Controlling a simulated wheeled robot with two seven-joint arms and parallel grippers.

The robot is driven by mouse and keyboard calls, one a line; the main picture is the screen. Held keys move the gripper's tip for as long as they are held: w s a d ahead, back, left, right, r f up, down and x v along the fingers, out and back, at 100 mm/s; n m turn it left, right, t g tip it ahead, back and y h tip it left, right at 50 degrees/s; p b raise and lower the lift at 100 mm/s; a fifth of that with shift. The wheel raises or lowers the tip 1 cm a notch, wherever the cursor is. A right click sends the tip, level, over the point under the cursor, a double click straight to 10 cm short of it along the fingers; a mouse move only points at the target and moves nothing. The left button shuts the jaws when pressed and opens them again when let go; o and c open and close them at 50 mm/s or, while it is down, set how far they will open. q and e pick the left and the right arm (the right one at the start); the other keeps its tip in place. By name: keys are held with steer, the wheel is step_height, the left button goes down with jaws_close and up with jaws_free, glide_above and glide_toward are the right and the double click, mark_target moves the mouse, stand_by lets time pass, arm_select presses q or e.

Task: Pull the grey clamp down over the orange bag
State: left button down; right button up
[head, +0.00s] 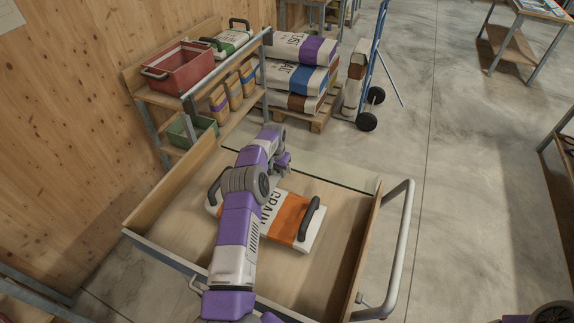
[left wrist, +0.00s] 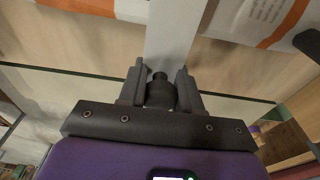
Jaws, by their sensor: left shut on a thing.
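The orange bag (head: 287,215), white with an orange band and black handles, lies flat in the wooden cart bed (head: 325,262). It also shows at the top of the left wrist view (left wrist: 262,18). My left arm crosses over it in the head view and hides its middle. My left gripper (head: 283,167) is at the bag's far edge. In the left wrist view my left gripper (left wrist: 160,85) is shut on the dark knob of the grey clamp (left wrist: 172,38), whose flat bar runs toward the bag. In the head view the clamp is mostly hidden by my arm.
A clear panel (head: 330,183) closes the cart's far side. A metal push handle (head: 402,240) stands at its right. A shelf with a red crate (head: 178,68) and a pallet of bags (head: 297,78) stand beyond. The floor at the right is largely open.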

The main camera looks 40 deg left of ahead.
arm_select(q)
steer(key=shift+s+f+g+b, duration=0.15)
steer(key=shift+f+g+b, duration=0.15)
steer(key=shift+f, duration=0.35)
steer(key=shift+s+d+f, duration=0.1)
steer(key=shift+f, duration=0.05)
steer(key=shift+s+f, duration=0.1)
steer(key=shift+f, duration=0.05)
steer(key=c, duration=0.8)
jaws_free()
steer(key=shift+w+r, duration=0.2)
steer(key=shift+r, duration=0.25)
steer(key=r, duration=0.7)
steer(key=shift+s, duration=0.3)
